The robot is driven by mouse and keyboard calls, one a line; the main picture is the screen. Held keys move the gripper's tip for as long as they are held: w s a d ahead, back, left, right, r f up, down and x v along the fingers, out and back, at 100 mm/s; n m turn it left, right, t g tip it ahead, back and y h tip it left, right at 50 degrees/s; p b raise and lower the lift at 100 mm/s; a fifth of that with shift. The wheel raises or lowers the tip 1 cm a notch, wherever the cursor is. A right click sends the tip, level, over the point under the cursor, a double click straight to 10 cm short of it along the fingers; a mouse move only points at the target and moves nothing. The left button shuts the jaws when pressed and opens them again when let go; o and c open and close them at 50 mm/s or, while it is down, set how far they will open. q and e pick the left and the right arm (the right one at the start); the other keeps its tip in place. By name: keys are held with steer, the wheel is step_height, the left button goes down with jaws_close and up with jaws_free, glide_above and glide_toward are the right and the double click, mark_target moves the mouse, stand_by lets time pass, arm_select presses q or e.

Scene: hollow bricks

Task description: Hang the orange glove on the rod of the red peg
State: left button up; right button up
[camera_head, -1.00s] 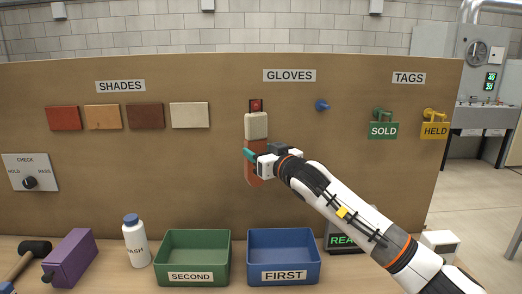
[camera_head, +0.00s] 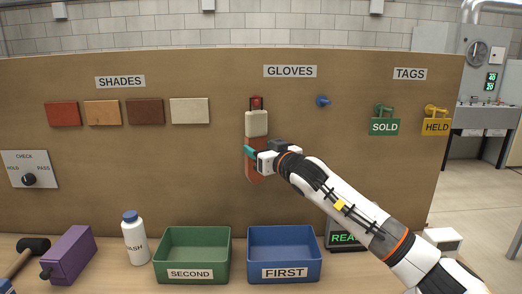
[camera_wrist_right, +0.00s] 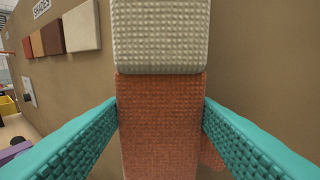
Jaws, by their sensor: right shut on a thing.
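The orange glove (camera_head: 255,172) has a cream cuff (camera_head: 257,124) and hangs upright, cuff up, in front of the board under the GLOVES sign. The red peg (camera_head: 256,102) shows just above the cuff; its rod is hidden, and I cannot tell whether the cuff is on it. My right gripper (camera_head: 251,153) is shut on the orange part below the cuff. In the right wrist view, its teal fingers (camera_wrist_right: 161,108) flank the orange glove (camera_wrist_right: 160,120), with the cuff (camera_wrist_right: 160,38) above. My left gripper is not in view.
A bare blue peg (camera_head: 322,101) is to the right. Green (camera_head: 384,127) and yellow (camera_head: 436,127) tags hang farther right. Below stand a green bin (camera_head: 192,243), a blue bin (camera_head: 284,240), a white bottle (camera_head: 134,240) and a purple block (camera_head: 70,254). The board around the glove is clear.

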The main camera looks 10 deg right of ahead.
steer(key=o, duration=1.1)
